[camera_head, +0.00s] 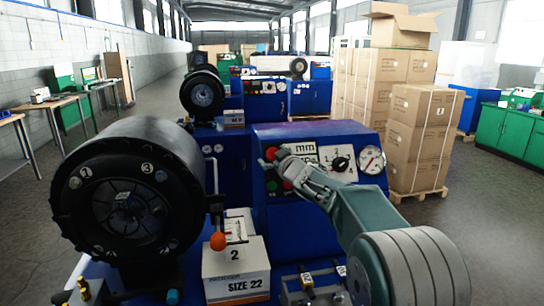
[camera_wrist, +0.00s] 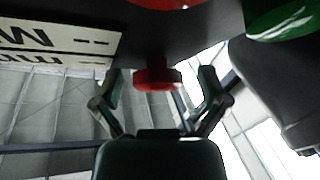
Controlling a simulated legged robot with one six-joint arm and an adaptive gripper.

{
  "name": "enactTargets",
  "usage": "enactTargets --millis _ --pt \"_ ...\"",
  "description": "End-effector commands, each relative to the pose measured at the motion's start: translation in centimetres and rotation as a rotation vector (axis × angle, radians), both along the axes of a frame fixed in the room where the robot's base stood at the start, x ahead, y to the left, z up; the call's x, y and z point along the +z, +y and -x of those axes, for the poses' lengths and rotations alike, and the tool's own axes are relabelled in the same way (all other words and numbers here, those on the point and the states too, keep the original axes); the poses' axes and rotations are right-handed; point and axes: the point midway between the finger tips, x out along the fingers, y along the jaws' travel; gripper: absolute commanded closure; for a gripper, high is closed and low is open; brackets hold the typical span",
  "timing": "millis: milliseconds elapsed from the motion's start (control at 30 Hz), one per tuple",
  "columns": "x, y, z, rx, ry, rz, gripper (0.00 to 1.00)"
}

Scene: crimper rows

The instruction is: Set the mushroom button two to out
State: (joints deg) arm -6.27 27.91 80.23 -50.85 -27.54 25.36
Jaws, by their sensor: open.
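The red mushroom button (camera_head: 270,153) sits at the upper left of the blue control panel (camera_head: 262,134) on the nearest machine. My gripper (camera_head: 284,163) is at this panel, close to the button. In the wrist view the red button (camera_wrist: 157,78) stands out from the dark panel, between the fingers of my gripper (camera_wrist: 161,90). The fingers are spread, with a gap on each side of the button. Whether the button is in or out is hard to tell.
A red round part (camera_wrist: 170,3) and a green button (camera_wrist: 285,18) lie close by. The panel has an "mm" label (camera_head: 306,147), a dial (camera_head: 371,160) and a black knob (camera_head: 341,164). A large black crimper head (camera_head: 125,205) and a box marked 2 (camera_head: 236,272) stand left.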

Motion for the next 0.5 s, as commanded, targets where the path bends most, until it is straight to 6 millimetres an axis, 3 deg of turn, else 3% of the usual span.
enactTargets --millis 267,333,500 --pt "-0.01 0.25 -0.20 0.000 0.000 0.001 0.07" --pt "-0.02 0.25 -0.20 0.000 0.000 0.002 0.29" --pt "-0.04 0.27 -0.22 0.000 0.000 0.001 1.00"
